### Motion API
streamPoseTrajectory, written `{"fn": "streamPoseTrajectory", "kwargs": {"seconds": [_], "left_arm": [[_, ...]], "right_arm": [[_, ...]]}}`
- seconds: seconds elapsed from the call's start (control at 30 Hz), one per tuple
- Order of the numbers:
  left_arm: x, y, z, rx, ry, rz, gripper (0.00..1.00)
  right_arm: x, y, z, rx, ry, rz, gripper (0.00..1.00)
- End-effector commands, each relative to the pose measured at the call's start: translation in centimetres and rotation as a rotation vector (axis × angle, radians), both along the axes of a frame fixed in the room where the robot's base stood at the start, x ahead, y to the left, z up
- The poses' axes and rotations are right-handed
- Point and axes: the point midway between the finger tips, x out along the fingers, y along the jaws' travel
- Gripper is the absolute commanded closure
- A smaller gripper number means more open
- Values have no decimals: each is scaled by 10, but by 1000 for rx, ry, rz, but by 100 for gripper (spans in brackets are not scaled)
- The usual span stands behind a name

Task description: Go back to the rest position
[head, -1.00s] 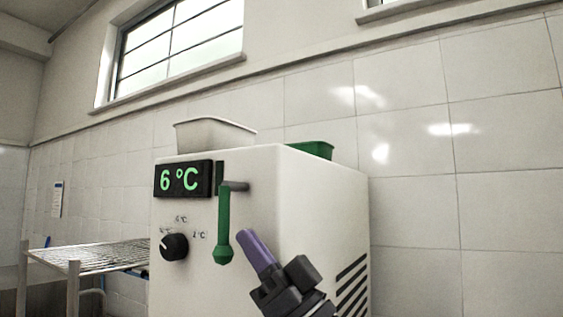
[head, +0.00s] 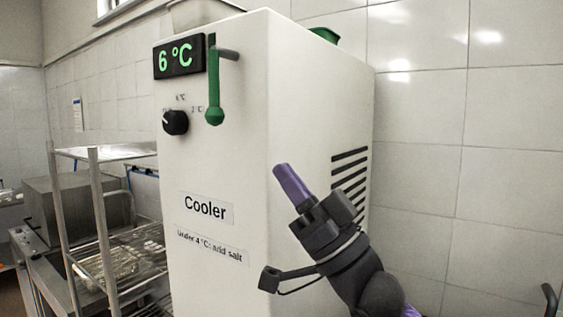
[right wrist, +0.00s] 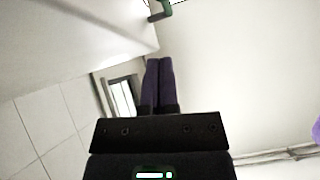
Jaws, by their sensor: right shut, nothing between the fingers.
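My right gripper (head: 287,182) shows in the head view with its purple fingers shut and empty, raised in front of the white cooler (head: 220,265). In the right wrist view the two purple fingers (right wrist: 159,80) lie side by side with nothing between them. The cooler has a green-lit display (head: 179,57) reading 6 °C, a black knob (head: 175,122) and a green lever (head: 214,90) hanging down. The gripper is below and to the right of the lever in the picture, apart from it. My left gripper is not in view.
A metal rack (head: 97,215) with wire shelves stands left of the cooler. A metal box (head: 62,205) is behind it on the left. A green container (head: 324,35) sits on top of the cooler. The tiled wall (head: 420,170) to the right is bare.

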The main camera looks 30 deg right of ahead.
Motion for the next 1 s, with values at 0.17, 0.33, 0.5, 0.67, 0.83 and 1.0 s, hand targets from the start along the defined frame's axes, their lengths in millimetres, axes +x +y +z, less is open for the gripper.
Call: {"fn": "streamPoseTrajectory", "kwargs": {"seconds": [0.17, 0.33, 0.5, 0.67, 0.83, 1.0], "left_arm": [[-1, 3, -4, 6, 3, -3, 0], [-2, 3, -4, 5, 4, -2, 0], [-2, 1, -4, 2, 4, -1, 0], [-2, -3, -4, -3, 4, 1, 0], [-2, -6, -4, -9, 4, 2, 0], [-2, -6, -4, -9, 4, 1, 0]], "right_arm": [[-2, -1, -8, -1, 1, 0, 100], [-2, -1, -7, 0, 0, 0, 100], [-2, -1, -7, 0, 0, 0, 100], [11, 5, -33, -22, 96, -31, 100], [42, 34, -179, -190, 612, -177, 100], [1, 58, -325, -428, 1142, -261, 100]]}}
